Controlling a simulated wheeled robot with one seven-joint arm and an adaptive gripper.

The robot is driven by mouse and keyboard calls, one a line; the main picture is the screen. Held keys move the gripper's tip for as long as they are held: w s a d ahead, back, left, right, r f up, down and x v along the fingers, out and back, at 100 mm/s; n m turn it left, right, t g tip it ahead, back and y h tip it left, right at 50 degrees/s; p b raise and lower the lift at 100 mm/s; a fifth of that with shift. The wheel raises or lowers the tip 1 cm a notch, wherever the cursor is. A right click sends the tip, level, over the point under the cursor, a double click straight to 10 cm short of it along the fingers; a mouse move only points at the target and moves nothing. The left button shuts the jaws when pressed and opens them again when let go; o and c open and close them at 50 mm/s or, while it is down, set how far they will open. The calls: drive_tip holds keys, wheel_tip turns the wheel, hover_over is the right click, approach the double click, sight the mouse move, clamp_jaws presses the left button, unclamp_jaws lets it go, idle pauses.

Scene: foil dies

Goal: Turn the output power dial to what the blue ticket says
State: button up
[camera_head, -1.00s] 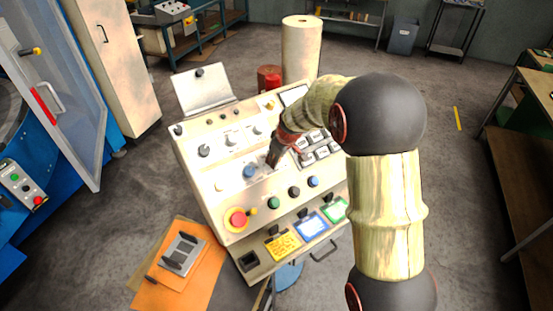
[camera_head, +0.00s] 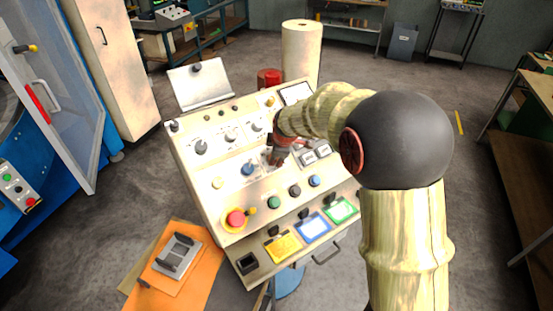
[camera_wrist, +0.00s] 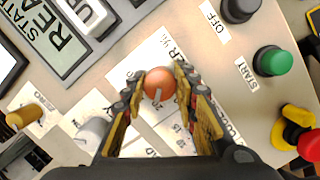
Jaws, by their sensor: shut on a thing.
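In the wrist view my gripper (camera_wrist: 158,88) has its two fingers on either side of a copper-coloured round dial (camera_wrist: 159,82) with a pale pointer mark, and is shut on it. The printed panel under the dial shows a partly covered label ending in "R %" and some scale numbers. The fingers hide part of the scale, so I cannot tell the exact setting. In the head view my gripper (camera_head: 275,157) points down at the sloped console and hides the dial. The blue ticket (camera_head: 313,228) hangs on the console's lower front. Its writing is too small to read.
A yellow ticket (camera_head: 283,247) and a green ticket (camera_head: 341,211) flank the blue one. Near the dial are a blue knob (camera_head: 248,169), a green START button (camera_wrist: 275,61) and a red emergency stop (camera_head: 236,218). A white roll (camera_head: 301,52) stands behind the console.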

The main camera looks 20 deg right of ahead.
drive_tip(key=shift+n, duration=0.6)
drive_tip(key=o, duration=1.1)
drive_tip(key=shift+o, duration=0.2)
drive_tip(key=shift+r, duration=0.1)
drive_tip(key=v, duration=1.2)
